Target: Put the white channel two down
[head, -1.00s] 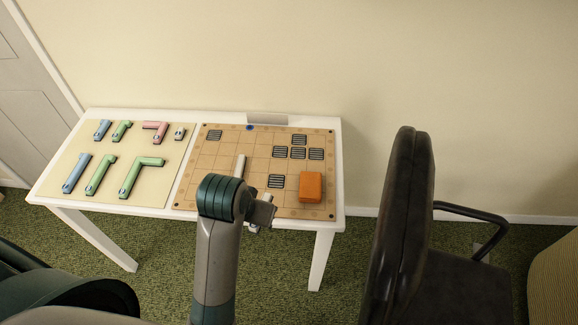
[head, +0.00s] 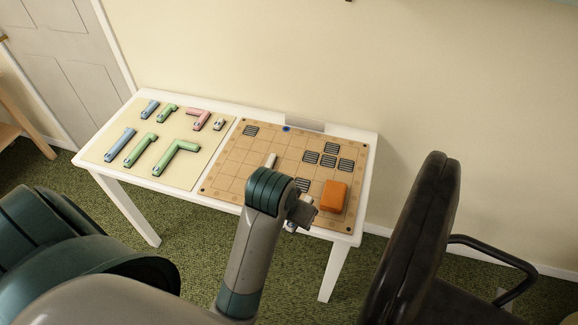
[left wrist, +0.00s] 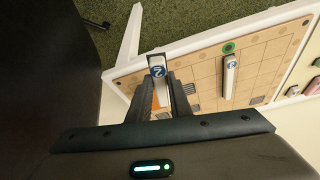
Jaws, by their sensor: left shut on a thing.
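My left gripper (left wrist: 166,92) is shut on a white channel (left wrist: 157,66) with a blue "2" mark on its end. In the head view the gripper (head: 303,211) is at the front edge of the tan grid board (head: 233,172), left of the orange block. My wrist hides most of the held channel there. The gap between channel and board cannot be judged. Another white channel (left wrist: 230,77) with a blue mark lies on the board, its marked end by a green circle (left wrist: 228,47); it also shows behind my wrist in the head view (head: 270,160). My right gripper is not in view.
The orange block (head: 335,196) stands at the board's front right. Several dark slatted squares (head: 328,160) occupy cells. Blue, green, pink and white pieces lie on the cream mat (head: 105,145) at left. A dark chair (head: 415,240) stands close at the table's right.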

